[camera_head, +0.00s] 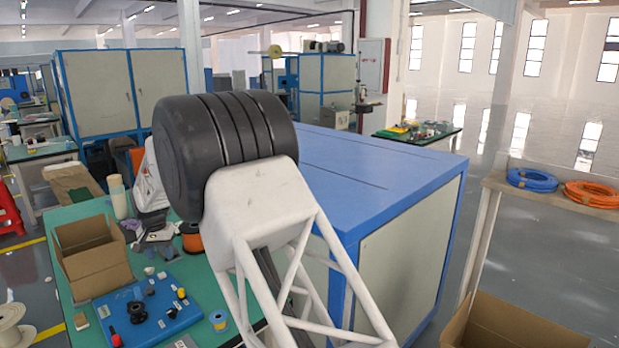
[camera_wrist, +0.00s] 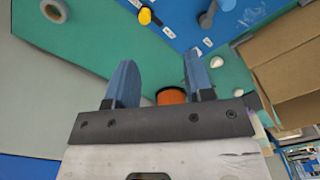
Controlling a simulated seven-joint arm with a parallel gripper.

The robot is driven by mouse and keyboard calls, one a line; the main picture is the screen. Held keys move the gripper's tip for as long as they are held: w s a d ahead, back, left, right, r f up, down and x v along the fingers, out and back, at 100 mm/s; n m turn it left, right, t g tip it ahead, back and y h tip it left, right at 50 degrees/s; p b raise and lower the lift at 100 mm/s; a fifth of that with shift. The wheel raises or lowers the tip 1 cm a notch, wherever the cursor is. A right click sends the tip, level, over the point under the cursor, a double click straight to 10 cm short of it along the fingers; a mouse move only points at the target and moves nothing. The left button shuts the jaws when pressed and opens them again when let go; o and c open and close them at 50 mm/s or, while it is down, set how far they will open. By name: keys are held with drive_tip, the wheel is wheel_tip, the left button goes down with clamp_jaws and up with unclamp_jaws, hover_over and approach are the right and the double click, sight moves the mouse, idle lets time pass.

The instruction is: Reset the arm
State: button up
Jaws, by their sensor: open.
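My gripper (camera_wrist: 158,82) shows in the wrist view with its two blue fingers apart and nothing between their tips. It hangs above the green table. An orange spool (camera_wrist: 171,96) shows low between the fingers, at the table's edge side. In the head view my own arm, a black rounded joint and a white truss link, fills the middle and hides part of the table. The gripper itself does not show in the head view.
A green table (camera_head: 60,216) carries an open cardboard box (camera_head: 92,262), a blue board (camera_head: 150,310) with knobs, and an orange spool (camera_head: 192,238). A large blue-topped cabinet (camera_head: 370,165) stands right of the arm. Blue cable (camera_head: 532,180) and orange cable (camera_head: 592,194) coils lie on a right-hand bench.

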drive_tip(key=s+d+r, duration=0.2)
drive_tip(key=d+r, duration=0.4)
drive_tip(key=d, duration=0.4)
drive_tip(key=s+d+r, duration=0.1)
drive_tip(key=d+r, duration=0.5)
drive_tip(key=d, duration=0.4)
drive_tip(key=s+d+r+m+t, duration=0.1)
drive_tip(key=s+d+r, duration=0.35)
drive_tip(key=d, duration=0.55)
drive_tip(key=s+d+r, duration=0.3)
drive_tip(key=s+d, duration=0.3)
drive_tip(key=d, duration=0.4)
drive_tip(key=s+d+f, duration=0.1)
drive_tip(key=s+d, duration=0.7)
drive_tip(key=s, duration=0.3)
drive_tip(key=s+d+f+t, duration=0.1)
drive_tip(key=s+d+f, duration=0.1)
drive_tip(key=s+d, duration=0.6)
drive_tip(key=s+d+f+m, duration=0.1)
drive_tip(key=s+d+f, duration=0.1)
drive_tip(key=s+d, duration=0.6)
drive_tip(key=s, duration=0.7)
drive_tip(key=shift+s+d, duration=0.25)
drive_tip(key=shift+s, duration=0.05)
